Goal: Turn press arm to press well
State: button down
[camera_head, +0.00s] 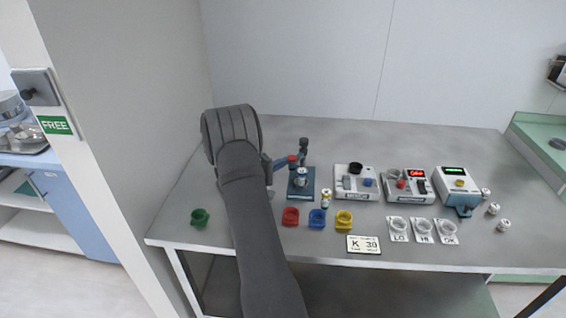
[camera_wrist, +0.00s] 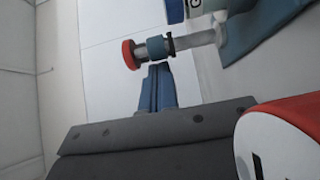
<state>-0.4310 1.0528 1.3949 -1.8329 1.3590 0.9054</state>
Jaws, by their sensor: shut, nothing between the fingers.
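The press (camera_head: 301,193) has a blue base and a post, with a small vial standing on the base. Its press arm carries a red knob (camera_head: 292,159) at the left end. In the wrist view the red knob (camera_wrist: 130,55) ends a grey rod (camera_wrist: 195,40) with a blue collar. My gripper (camera_head: 278,163) is left of the press, beside the knob. In the wrist view my gripper (camera_wrist: 160,67) is shut and empty, its blue fingertips right at the blue collar behind the knob. I cannot tell whether they touch it. My dark wrist hides part of the table.
Red (camera_head: 290,216), blue (camera_head: 317,218), yellow (camera_head: 344,219) and green (camera_head: 199,217) cups stand along the table's front. Several devices and vials stand to the right. A large red-and-white round object (camera_wrist: 280,140) fills the wrist view's lower right. The back of the table is clear.

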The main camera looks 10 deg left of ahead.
jog(key=c, duration=2.1)
grip_release()
jog(key=v, duration=0.5)
jog(key=s+d+v, duration=0.1)
jog(key=v, duration=0.2)
jog(key=shift+s+a+r, duration=0.1)
jog(key=shift+s+a, duration=0.05)
jog(key=shift+a, duration=0.1)
jog(key=o, duration=0.3)
jog(key=shift+s+a, duration=0.1)
jog(key=shift+s, duration=0.05)
jog(key=o, duration=0.4)
jog(key=shift+c, duration=0.2)
jog(key=o, duration=0.4)
jog(key=w+y, duration=0.1)
jog(key=w+d+r+g+y, duration=0.1)
jog(key=y, duration=0.1)
jog(key=w+d+r+m+y, duration=0.1)
jog(key=w, duration=0.1)
jog(key=shift+d+r+g+y, duration=0.15)
jog(key=shift+d+g+y, duration=0.15)
jog(key=shift+g, duration=0.1)
jog(key=m+t+y, duration=0.2)
jog(key=m+y, duration=0.1)
jog(key=y, duration=1)
send_near(305, 140)
jog(key=x, duration=1)
jog(key=shift+w+a, duration=0.15)
jog(key=shift+a, duration=0.05)
jog(key=shift+c, duration=0.3)
